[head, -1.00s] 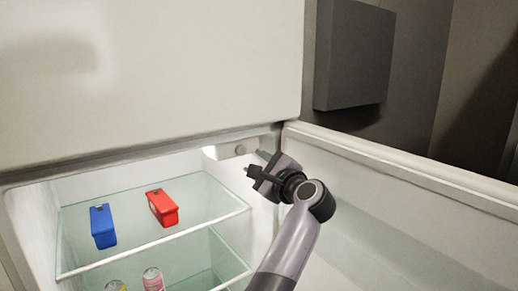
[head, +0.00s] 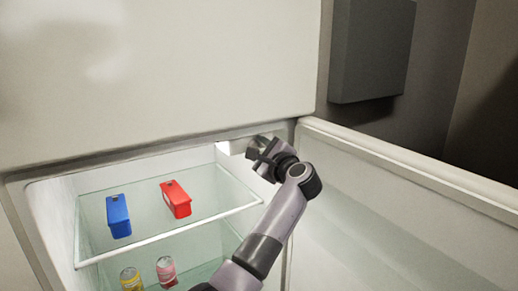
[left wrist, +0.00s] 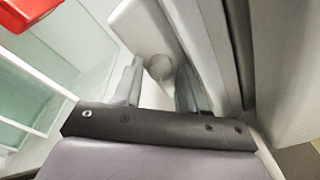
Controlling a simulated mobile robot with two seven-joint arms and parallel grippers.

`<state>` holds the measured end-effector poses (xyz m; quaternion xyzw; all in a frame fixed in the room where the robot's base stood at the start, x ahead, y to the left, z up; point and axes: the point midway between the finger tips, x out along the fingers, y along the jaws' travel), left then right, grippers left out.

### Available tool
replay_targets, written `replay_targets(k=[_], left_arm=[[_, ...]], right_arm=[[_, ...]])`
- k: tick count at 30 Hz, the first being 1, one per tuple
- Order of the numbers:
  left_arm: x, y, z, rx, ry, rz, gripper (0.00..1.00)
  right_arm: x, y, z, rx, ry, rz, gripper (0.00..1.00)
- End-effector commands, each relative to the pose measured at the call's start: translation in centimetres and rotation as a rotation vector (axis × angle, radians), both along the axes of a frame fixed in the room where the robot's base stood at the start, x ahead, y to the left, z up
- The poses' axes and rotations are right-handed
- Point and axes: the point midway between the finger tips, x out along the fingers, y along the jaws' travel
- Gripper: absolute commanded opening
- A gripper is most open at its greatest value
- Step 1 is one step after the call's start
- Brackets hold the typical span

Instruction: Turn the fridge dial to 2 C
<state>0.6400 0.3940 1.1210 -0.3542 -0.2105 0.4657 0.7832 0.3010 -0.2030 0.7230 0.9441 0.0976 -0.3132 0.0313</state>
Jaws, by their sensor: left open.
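The fridge dial (left wrist: 159,67) is a small round grey knob on a pale housing, which also shows in the head view (head: 237,146) at the upper right of the fridge interior. My left gripper (head: 258,153) is right in front of the housing and hides the dial in the head view. In the left wrist view its two fingers (left wrist: 159,76) are open, one on each side of the dial, with gaps showing. I cannot read any marks on the dial. My right gripper is not in view.
The fridge door (head: 400,190) stands open on the right. A glass shelf (head: 165,235) holds a blue box (head: 118,216) and a red box (head: 176,199). A yellow can (head: 131,279) and a pink can (head: 166,270) stand below. The closed upper panel (head: 160,70) is above.

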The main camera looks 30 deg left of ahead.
Motion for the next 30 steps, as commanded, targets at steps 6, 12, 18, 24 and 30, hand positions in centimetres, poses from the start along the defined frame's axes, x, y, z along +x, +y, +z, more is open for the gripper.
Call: replay_targets(k=[6, 12, 18, 24, 30], left_arm=[[0.0, 0.0, 0.0, 0.000, 0.000, 0.000, 0.00], [0.0, 0.0, 0.0, 0.003, 0.005, 0.000, 0.00], [0.0, -0.1, -0.1, 0.019, 0.050, -0.002, 0.00], [0.0, -0.1, -0.2, 0.064, 0.163, -0.002, 0.00], [0.0, -0.1, 0.1, 0.133, 0.330, -0.003, 0.00]], right_arm=[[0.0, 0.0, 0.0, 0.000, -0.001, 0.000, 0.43], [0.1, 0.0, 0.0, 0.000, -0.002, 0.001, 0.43], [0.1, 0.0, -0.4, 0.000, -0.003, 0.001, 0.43], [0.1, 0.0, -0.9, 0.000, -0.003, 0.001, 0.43], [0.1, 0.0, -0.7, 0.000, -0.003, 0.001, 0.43]])
